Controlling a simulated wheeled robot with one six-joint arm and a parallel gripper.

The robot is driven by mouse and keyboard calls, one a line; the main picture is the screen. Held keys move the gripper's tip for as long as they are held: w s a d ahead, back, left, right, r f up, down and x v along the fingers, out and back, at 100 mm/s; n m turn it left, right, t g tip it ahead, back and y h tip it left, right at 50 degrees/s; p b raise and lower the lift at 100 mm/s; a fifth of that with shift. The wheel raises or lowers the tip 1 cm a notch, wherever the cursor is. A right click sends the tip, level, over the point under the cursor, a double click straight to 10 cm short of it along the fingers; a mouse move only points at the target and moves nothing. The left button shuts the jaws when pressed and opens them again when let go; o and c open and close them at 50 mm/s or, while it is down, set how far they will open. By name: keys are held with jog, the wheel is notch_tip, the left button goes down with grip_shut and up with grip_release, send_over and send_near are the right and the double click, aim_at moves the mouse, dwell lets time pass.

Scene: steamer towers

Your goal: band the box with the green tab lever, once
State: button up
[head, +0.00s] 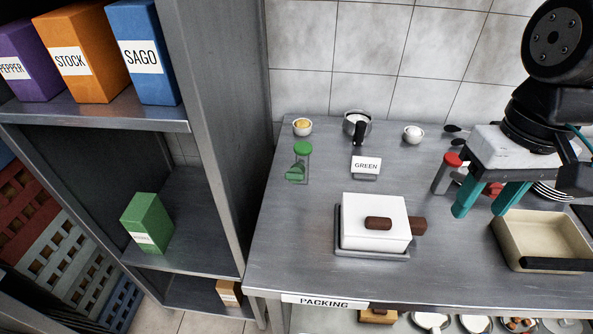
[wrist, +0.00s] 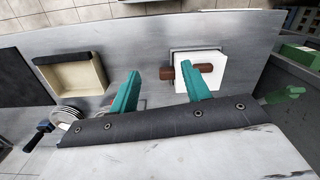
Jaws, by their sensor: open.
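The white box (head: 370,215) sits on a grey base plate (head: 372,253) on the steel counter, with a brown knob on top and another brown piece at its right side. The box also shows in the wrist view (wrist: 212,72). The green tab lever (head: 297,171) stands on a dispenser with a green cap, behind and left of the box. A card reading GREEN (head: 366,165) stands to its right. My gripper (head: 485,210) is open and empty, its teal fingers above the counter right of the box. No band is visible on the box.
A red-capped dispenser (head: 447,172) stands just behind and left of my gripper. A beige tray (head: 543,238) lies at right. A shelf unit (head: 222,130) rises at left. Counter left of the box is clear.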

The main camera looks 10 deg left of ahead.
jog(key=w+a+g, duration=0.2)
jog(key=w+a, duration=0.4)
jog(key=a, duration=0.5)
jog(key=m+g+y, duration=0.2)
send_over(297, 166)
jog(key=w+d, duration=0.1)
jog(key=w, duration=0.2)
jog(key=shift+s+f, duration=0.2)
jog(key=shift+s+d+m, duration=0.1)
jog(key=shift+s+m, duration=0.1)
jog(key=shift+m, duration=0.1)
jog(key=x, duration=0.7)
jog(key=shift+f, duration=0.3)
jog(key=c, duration=1)
jog(key=shift+c, duration=0.2)
